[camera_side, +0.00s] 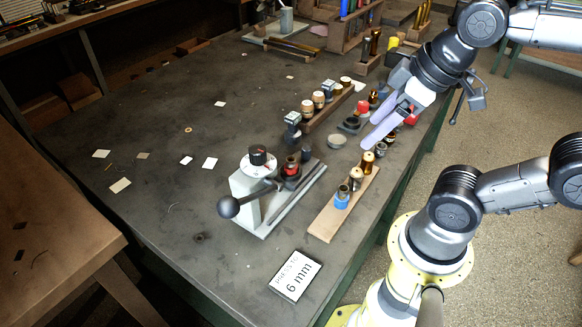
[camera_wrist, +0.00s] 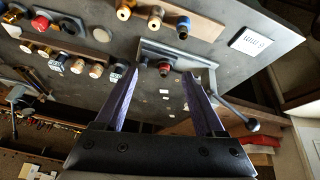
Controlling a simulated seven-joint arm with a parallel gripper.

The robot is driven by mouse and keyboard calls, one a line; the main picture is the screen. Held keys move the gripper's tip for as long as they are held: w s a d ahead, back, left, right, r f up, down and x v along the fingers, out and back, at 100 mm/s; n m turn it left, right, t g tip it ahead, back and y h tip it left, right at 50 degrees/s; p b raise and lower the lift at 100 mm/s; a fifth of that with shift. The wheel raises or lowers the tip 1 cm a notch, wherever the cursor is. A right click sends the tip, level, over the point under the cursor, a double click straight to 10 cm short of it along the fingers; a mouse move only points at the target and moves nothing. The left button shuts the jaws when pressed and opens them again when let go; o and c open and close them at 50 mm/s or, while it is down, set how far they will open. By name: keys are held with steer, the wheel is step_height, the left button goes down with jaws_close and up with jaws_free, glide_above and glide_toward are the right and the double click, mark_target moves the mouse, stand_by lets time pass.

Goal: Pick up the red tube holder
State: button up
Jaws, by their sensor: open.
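Several red parts show, and I cannot tell for sure which is the red tube holder. One red part with a dark top (camera_side: 291,166) sits on the grey lever press at the front; it also shows in the wrist view (camera_wrist: 164,68), lined up between my fingertips but farther off. Another red part (camera_side: 362,106) stands among small parts near the table's right edge, and more red shows behind my gripper. My gripper (camera_side: 372,130) is open and empty above the right side of the table, right of and higher than the press. Its two purple fingers also show in the wrist view (camera_wrist: 165,75).
The press (camera_side: 247,205) has a black-knobbed lever. A wooden strip (camera_side: 325,222) holds brass parts and a blue-ringed one. Another strip (camera_side: 318,118) holds several knobs. The table's left side is mostly clear, with paper scraps.

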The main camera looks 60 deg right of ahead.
steer(key=w+a+r+n+g, duration=0.1)
steer(key=w+r+n+g, duration=0.15)
steer(key=w+n, duration=0.35)
steer(key=g+y, duration=0.1)
steer(key=g, duration=0.1)
glide_toward(292, 159)
steer(key=f, duration=0.4)
steer(key=shift+s+a, duration=0.15)
steer(key=shift+a, duration=0.05)
steer(key=shift+w+a+f, duration=0.1)
steer(key=shift+w+f, duration=0.1)
steer(key=shift+f, duration=0.75)
steer(key=shift+w+a+f, duration=0.1)
steer(key=shift+w+f, duration=0.05)
steer(key=shift+f, duration=0.85)
steer(key=shift+w+a+f, duration=0.1)
steer(key=shift+w+f, duration=0.1)
steer(key=shift+f, duration=0.75)
jaws_close()
